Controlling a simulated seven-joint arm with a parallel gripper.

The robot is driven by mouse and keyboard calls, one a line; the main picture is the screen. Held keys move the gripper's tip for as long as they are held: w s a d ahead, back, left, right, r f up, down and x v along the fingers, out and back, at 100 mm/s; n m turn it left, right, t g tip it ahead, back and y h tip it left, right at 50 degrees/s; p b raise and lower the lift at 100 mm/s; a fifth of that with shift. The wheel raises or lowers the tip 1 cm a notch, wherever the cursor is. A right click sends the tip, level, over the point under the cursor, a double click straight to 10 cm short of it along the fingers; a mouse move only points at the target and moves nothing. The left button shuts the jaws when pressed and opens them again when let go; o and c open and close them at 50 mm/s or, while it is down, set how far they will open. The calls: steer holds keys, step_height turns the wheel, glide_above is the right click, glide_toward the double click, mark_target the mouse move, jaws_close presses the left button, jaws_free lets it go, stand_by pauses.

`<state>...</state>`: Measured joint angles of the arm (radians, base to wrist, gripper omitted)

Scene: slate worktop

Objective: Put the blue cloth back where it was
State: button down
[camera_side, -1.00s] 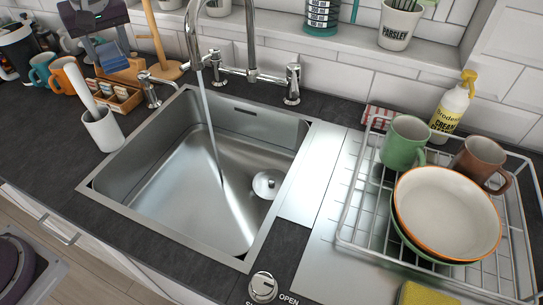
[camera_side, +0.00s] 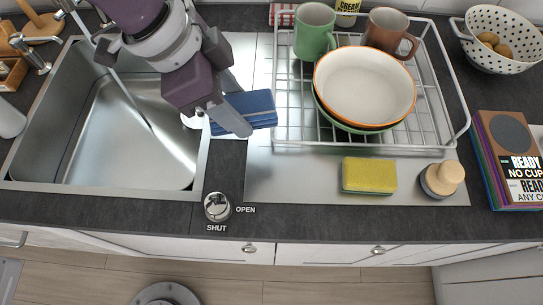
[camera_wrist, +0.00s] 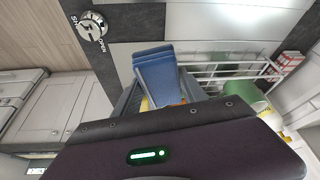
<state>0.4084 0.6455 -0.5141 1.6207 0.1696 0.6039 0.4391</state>
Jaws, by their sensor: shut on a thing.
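The blue cloth (camera_side: 254,106), folded into a flat stack, is held by my gripper (camera_side: 238,118) in the side view. My gripper is shut on it. They are over the right rim of the sink and the left end of the drainboard, left of the dish rack; the height above the surface is hard to tell. In the wrist view the cloth (camera_wrist: 154,68) sticks out beyond the fingers (camera_wrist: 160,95). The part between the fingers is mostly hidden.
Water runs into the steel sink (camera_side: 90,190). The wire dish rack (camera_side: 440,75) holds mugs and bowls. A yellow sponge (camera_side: 368,175) and a wooden-topped brush (camera_side: 442,178) lie in front of it. A knob (camera_side: 217,207) marked SHUT and OPEN sits at the front. Books (camera_side: 510,150) are at right.

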mark_target(280, 176)
steer(key=s+d+m+g, duration=0.1)
steer(key=s+d+m, duration=0.2)
steer(key=s+d, duration=0.2)
steer(key=f, duration=1)
steer(key=shift+d, duration=0.25)
steer(key=shift+f, duration=0.1)
steer(key=c, duration=0.6)
jaws_free()
steer(key=shift+c, duration=0.2)
steer(key=v, duration=1.2)
steer(key=shift+a, duration=0.1)
